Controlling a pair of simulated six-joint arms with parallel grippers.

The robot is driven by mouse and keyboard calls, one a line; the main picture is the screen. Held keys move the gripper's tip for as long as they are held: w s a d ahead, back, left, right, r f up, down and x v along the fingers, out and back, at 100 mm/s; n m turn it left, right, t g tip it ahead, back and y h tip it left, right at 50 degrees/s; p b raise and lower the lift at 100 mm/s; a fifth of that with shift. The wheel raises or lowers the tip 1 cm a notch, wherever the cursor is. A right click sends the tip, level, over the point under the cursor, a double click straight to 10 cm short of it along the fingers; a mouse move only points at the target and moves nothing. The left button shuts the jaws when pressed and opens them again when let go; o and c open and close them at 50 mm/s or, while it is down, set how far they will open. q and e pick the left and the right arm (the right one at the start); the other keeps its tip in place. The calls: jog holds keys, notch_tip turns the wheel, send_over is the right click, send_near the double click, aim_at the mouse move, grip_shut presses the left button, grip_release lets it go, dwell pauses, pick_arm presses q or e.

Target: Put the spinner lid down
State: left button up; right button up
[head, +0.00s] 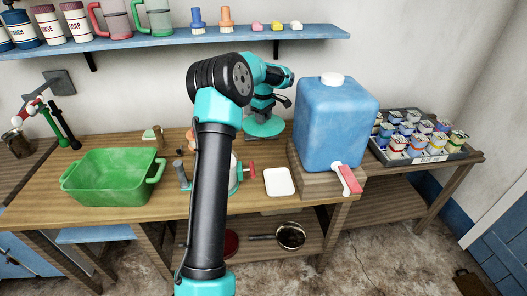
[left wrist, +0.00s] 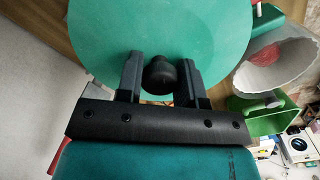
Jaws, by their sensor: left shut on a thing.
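The spinner lid is a flat teal disc (head: 263,128) near the counter's back edge in the head view. In the left wrist view the lid (left wrist: 205,35) fills the top middle, with a black knob (left wrist: 159,75) at its centre. My left gripper (left wrist: 158,80) is shut on that knob, one finger on each side. In the head view the gripper (head: 262,112) is small and dark, just above the lid. I cannot tell whether the lid touches the counter. A partly hidden device with a red handle (head: 248,171) stands behind my arm. My right gripper is not in view.
A green tub (head: 108,178) stands on the left of the counter (head: 65,214). A blue water container (head: 336,125) with a red-handled tap stands to the right. A white tray (head: 279,182) lies between. A rack of cans (head: 420,158) is farther right. The wall is close behind the lid.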

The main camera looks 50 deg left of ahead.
aim_at(263, 128)
pick_arm(q)
notch_tip(263, 128, down, 13)
jog(key=shift+f, duration=0.1)
dwell(0.3)
jog(key=shift+f, duration=2.05)
jog(key=shift+f, duration=0.15)
jog(key=o, duration=0.9)
jog(key=shift+o, duration=0.2)
notch_tip(263, 128, up, 12)
jog(key=shift+r, duration=0.1)
